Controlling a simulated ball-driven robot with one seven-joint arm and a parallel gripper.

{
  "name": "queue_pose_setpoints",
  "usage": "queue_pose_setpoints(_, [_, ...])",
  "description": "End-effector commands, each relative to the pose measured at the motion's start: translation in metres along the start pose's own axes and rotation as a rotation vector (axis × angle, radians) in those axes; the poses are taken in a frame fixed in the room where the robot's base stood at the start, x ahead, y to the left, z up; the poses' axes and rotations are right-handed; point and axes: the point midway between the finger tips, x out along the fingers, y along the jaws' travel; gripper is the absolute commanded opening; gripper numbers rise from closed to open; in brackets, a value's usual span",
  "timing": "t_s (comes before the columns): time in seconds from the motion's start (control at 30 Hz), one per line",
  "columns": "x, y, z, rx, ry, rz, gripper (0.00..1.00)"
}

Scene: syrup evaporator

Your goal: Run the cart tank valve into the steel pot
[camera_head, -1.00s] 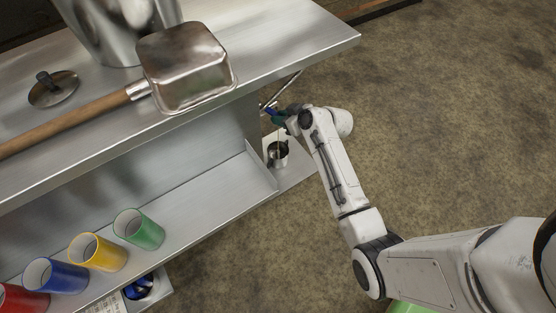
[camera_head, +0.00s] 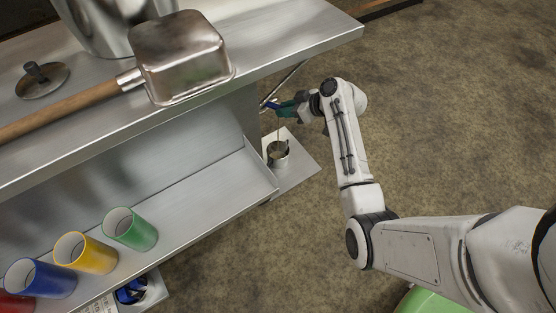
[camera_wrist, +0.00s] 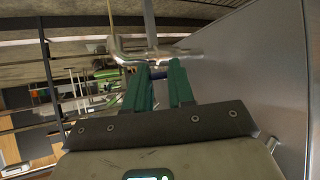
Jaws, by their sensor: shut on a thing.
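The steel pot (camera_head: 278,152) stands upright on a low pale platform at the end of the cart, in the head view. The cart tank valve (camera_wrist: 150,54) shows in the wrist view as a metal fitting at the fingertips. Its blue part (camera_head: 269,105) shows by the cart's end in the head view. My gripper (camera_head: 279,109) has green fingers, also seen in the wrist view (camera_wrist: 160,72), and is shut on the valve's handle, which the fingers mostly hide. A thin amber line, seemingly a stream, runs from below the valve down into the pot.
The steel cart (camera_head: 300,40) carries a large metal vessel (camera_head: 110,22), a wooden-handled scoop (camera_head: 178,55) and a lid (camera_head: 42,80). Several coloured cups, including a green one (camera_head: 130,230), stand on its lower shelf. Bare floor (camera_head: 450,110) is open at right.

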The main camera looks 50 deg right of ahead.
Motion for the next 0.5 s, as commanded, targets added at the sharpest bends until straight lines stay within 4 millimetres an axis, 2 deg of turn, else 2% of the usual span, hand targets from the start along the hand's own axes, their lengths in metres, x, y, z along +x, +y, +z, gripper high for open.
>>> queue_pose_setpoints(0.3, [0.004, 0.018, 0.002, -0.091, 0.002, -0.135, 0.00])
queue_pose_setpoints(0.5, [0.004, 0.023, 0.000, -0.127, 0.001, -0.191, 0.00])
